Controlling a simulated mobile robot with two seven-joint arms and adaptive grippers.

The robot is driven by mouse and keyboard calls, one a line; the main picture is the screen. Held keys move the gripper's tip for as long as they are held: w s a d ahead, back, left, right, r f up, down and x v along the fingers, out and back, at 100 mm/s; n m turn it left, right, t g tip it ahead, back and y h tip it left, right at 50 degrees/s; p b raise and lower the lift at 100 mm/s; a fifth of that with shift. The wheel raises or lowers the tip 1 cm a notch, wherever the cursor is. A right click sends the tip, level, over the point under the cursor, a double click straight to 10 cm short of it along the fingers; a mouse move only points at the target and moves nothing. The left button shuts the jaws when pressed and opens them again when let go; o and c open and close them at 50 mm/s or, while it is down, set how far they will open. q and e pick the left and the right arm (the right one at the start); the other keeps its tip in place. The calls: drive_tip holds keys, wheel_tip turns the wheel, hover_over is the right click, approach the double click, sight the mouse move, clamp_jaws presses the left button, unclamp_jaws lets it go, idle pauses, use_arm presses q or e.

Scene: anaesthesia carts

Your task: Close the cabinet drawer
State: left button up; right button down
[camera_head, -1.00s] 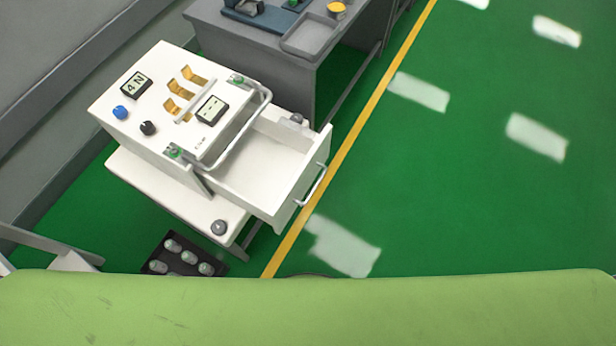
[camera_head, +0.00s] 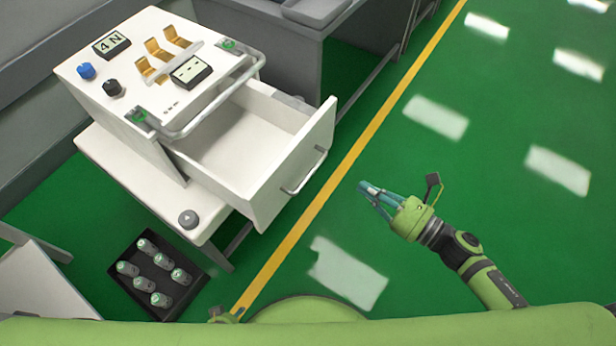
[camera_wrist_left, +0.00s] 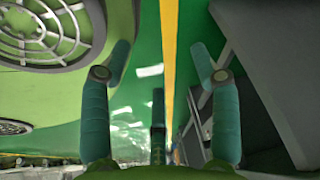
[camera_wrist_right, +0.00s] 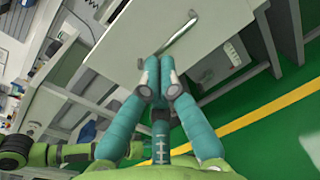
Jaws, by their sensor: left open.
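My left gripper (camera_wrist_left: 162,62) is open and empty in the left wrist view.
A black tray (camera_head: 185,300) with several capped vials sits on the floor below the cart. A grey desk (camera_head: 285,45) stands behind the cart. A yellow line (camera_head: 345,180) crosses the green floor, which is clear on the right.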

sight(296, 155)
drive_tip(key=w+a+n, duration=0.1)
drive_tip(key=w+a, duration=0.1)
drive_tip(key=a, duration=0.2)
drive_tip(key=w+a+r+n+y+p, duration=0.1)
drive_tip(key=w+a, duration=0.1)
drive_tip(key=a, duration=0.2)
drive_tip(key=w+a+n+g+p, duration=0.1)
drive_tip(key=w+a, duration=0.1)
drive_tip(key=a, duration=0.2)
drive_tip(key=shift+w+r, duration=0.2)
drive_tip(key=shift+r, duration=0.05)
drive_tip(key=shift+w+a+f, duration=0.1)
drive_tip(key=shift+w+a, duration=0.2)
drive_tip(key=shift+a, duration=0.1)
use_arm(q)
drive_tip(key=shift+g, duration=0.6)
drive_tip(key=s, duration=0.5)
drive_tip(key=shift+s+a+f, duration=0.1)
drive_tip(key=shift+s, duration=0.05)
drive_tip(key=shift+s, duration=0.1)
use_arm(e)
drive_tip(key=shift+a, duration=0.1)
